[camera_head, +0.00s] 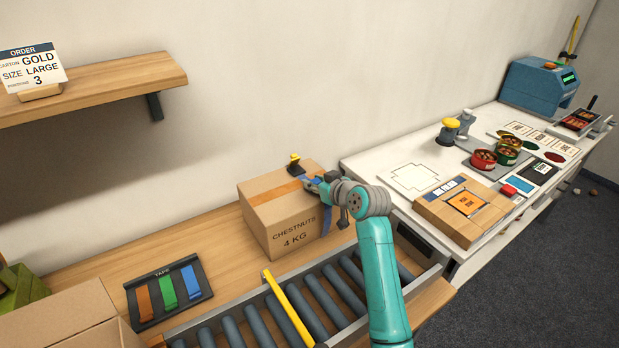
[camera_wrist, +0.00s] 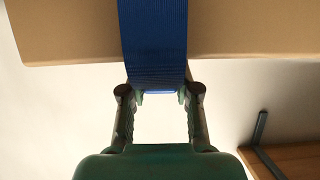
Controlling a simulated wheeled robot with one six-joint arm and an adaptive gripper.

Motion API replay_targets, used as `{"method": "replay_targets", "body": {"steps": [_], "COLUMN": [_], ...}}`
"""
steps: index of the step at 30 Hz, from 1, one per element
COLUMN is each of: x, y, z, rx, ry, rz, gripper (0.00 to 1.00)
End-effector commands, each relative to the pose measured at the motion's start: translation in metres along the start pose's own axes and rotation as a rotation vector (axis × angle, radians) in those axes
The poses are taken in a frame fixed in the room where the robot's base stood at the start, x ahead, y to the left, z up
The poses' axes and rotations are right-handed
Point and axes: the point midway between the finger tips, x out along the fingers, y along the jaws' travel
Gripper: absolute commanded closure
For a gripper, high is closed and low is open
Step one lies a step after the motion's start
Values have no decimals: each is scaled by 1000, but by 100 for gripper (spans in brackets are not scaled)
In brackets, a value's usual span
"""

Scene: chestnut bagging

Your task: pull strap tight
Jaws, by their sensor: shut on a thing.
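A cardboard carton (camera_head: 283,218) marked CHESTNUTS 4 KG stands on the wooden bench behind the roller conveyor. A blue strap (camera_head: 326,219) hangs down its right side, and blue also shows on the top near my gripper. An orange band runs across the carton's top. My gripper (camera_head: 322,185) is at the carton's upper right edge, at the end of my teal arm. In the wrist view the wide blue strap (camera_wrist: 153,40) runs over the carton (camera_wrist: 60,35) to my gripper (camera_wrist: 158,95), whose fingers are shut on its end. The strap's far end is hidden.
A small black and yellow device (camera_head: 295,165) sits at the carton's back edge. The roller conveyor (camera_head: 320,300) with a yellow bar (camera_head: 288,308) lies in front. A tape rack (camera_head: 168,290) is at left. A white table (camera_head: 410,150) with cans and boxes stands at right.

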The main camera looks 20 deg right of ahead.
Motion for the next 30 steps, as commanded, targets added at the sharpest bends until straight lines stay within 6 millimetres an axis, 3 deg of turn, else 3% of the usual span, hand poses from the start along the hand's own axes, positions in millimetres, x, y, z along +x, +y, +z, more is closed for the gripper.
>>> {"method": "replay_targets", "body": {"steps": [6, 15, 16, 19, 30], "x": [-26, -28, -28, -28, -30], "y": [0, 0, 0, 0, 0], "z": [11, 12, 12, 12, 11], "rx": [0, 0, 0, 0, 0], "ry": [0, 0, 0, 0, 0], "rz": [1, 0, 0, 0, 1], "gripper": [100, 100, 66, 42, 42]}}
